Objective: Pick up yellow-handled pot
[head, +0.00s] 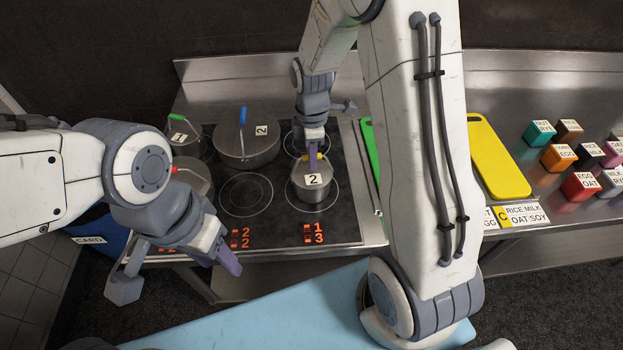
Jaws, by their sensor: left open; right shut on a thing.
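The yellow-handled pot (314,190) is a small steel pot with a lid and a label "2". It is over the front right ring of the black stove (340,228); I cannot tell whether it touches the stove. My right gripper (314,154) comes down from above and is shut on the pot's yellow handle, which is mostly hidden by the fingers. My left gripper (180,275) is open and empty, in front of the stove's front edge at the left.
A yellow board (497,157), a green board (369,145) and several labelled cubes (558,157) lie on the right counter.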

